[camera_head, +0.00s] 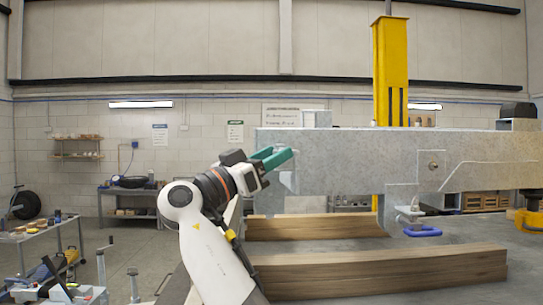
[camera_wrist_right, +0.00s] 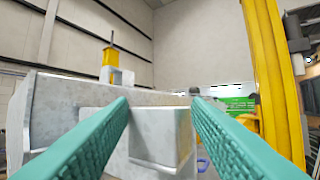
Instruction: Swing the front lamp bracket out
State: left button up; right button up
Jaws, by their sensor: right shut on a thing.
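The galvanised trailer frame (camera_head: 350,160) runs across the right half of the head view. My right gripper (camera_head: 272,158), with teal fingers, is at the left end of the frame. In the right wrist view its two fingers (camera_wrist_right: 161,104) stand on either side of a grey box-shaped metal part, the front lamp bracket (camera_wrist_right: 160,140), and are shut on it. The frame's grey metal (camera_wrist_right: 62,105) shows behind and to the left of the bracket. In the head view the fingers partly hide the bracket. My left gripper is not in view.
Two timber beams (camera_head: 380,268) lie below the frame. A blue-handled clamp (camera_head: 422,232) hangs under it to the right. A yellow post (camera_head: 390,75) rises behind.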

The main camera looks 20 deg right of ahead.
jog(key=shift+w+r, duration=0.1)
jog(key=shift+r, duration=0.25)
jog(key=o, duration=1.2)
jog(key=shift+w+f, duration=0.1)
jog(key=shift+w, duration=0.1)
jog(key=shift+w+d+f, duration=0.1)
jog(key=shift+w+f, duration=0.15)
jog(key=shift+f, duration=0.1)
jog(key=shift+f, duration=0.1)
